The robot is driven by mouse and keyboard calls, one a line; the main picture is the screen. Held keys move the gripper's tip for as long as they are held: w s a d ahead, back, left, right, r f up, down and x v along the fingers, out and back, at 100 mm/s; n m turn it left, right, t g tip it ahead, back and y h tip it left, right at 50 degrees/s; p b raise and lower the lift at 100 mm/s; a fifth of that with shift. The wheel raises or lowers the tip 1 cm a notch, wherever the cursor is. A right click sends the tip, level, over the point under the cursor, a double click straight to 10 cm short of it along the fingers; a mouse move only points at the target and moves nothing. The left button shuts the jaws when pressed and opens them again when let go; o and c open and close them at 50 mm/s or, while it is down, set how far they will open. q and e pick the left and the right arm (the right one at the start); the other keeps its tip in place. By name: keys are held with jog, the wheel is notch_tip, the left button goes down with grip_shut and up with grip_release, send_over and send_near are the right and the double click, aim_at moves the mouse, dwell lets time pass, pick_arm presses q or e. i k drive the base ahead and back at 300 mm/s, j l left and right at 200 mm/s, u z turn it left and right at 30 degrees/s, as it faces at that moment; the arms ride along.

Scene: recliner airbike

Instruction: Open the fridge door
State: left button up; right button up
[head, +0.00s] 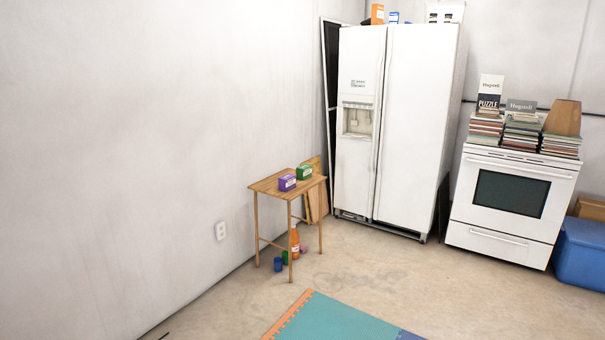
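The white side-by-side fridge (415,130) stands upright against the back wall, across the room. Its narrow left door (355,165) has a water dispenser (357,119). Its wider right door (418,125) is plain. Long vertical handles (380,110) run along the seam between the doors. Both doors look shut. Neither of my grippers shows in the head view, so their state is hidden.
A small wooden table (265,185) with purple and green boxes stands left of the fridge, bottles beneath. A white stove (510,200) with stacked books and a blue bin (582,252) stand right. A teal mat (335,320) lies in front. Bare floor fronts the fridge.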

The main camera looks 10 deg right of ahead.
aim_at(421, 62)
jog(key=i+l, duration=0.4)
jog(key=i, duration=0.2)
jog(key=i+l, duration=0.4)
jog(key=i, duration=0.2)
jog(key=i+l, duration=0.4)
jog(key=i, duration=0.2)
jog(key=i+l+u, duration=0.1)
jog(key=i+l, duration=0.3)
jog(key=i, duration=0.2)
